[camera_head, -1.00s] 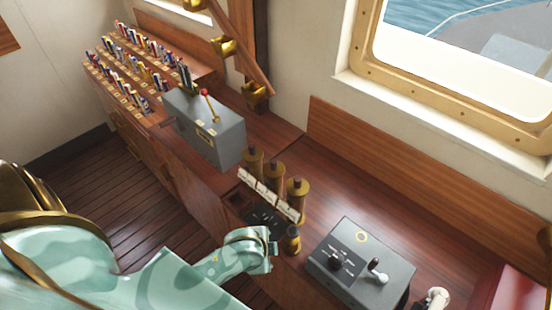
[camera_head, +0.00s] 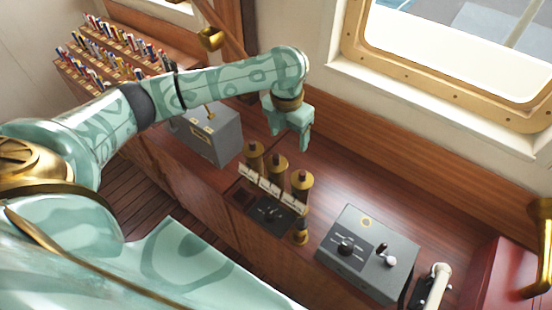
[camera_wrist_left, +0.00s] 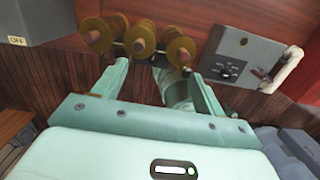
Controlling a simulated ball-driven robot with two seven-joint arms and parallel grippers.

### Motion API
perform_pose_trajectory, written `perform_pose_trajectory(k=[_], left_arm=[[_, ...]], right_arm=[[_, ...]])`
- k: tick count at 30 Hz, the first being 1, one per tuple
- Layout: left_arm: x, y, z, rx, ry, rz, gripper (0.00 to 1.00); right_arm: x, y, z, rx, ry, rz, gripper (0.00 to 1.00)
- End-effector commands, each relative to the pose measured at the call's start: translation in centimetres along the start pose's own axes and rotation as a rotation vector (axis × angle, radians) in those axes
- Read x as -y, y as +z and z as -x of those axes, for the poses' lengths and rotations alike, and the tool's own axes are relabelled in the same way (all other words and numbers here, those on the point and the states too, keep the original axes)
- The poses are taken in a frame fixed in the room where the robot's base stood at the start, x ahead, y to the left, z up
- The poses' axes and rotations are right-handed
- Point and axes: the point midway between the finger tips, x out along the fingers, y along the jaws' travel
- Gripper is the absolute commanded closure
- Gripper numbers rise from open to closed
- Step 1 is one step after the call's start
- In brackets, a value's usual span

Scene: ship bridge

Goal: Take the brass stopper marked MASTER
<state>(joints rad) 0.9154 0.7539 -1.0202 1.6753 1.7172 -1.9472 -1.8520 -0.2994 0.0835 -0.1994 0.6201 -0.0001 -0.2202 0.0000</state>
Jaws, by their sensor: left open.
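Three brass cylinders with dark tops stand in a row on the wooden console: a left one (camera_head: 253,156), a middle one (camera_head: 277,168) and a right one (camera_head: 302,184). White labels (camera_head: 273,187) run along their front; the lettering is too small to read, so I cannot tell which is marked MASTER. In the wrist view they appear beyond my fingers, the middle one (camera_wrist_left: 141,40) nearly centred. My left gripper (camera_head: 290,140) is open and empty, above and behind the row, touching none of them. My right gripper is out of view.
A dark panel (camera_head: 268,210) and a small brass fitting (camera_head: 301,232) lie in front of the row. A grey lever box (camera_head: 212,140) stands left, a grey control box (camera_head: 366,252) right. A wooden backboard (camera_head: 420,160) rises behind. Bare console top lies between row and backboard.

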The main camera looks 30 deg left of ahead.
Motion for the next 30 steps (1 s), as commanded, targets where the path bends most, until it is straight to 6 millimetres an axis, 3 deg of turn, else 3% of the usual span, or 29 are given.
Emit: perform_pose_trajectory(k=[1, 3, 7, 18, 26, 30], left_arm=[[-1.3, 0.3, 1.8, -0.018, 0.016, -0.071, 0.29], [-2.4, 0.2, 3.2, -0.049, 0.020, -0.159, 0.29], [-3.2, 0.0, 3.6, -0.076, 0.018, -0.228, 0.29], [-3.4, -0.7, -4.8, -0.078, 0.014, -0.231, 0.29], [-3.4, -0.8, -7.3, -0.075, 0.014, -0.231, 0.29], [-3.7, -1.0, -9.6, -0.077, 0.015, -0.230, 0.29]], right_arm=[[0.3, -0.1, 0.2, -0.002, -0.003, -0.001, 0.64], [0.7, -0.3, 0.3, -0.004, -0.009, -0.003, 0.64], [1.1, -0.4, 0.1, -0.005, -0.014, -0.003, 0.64], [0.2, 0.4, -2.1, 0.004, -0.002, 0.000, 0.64], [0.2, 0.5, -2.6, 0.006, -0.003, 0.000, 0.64], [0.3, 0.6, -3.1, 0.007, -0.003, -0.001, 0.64]])
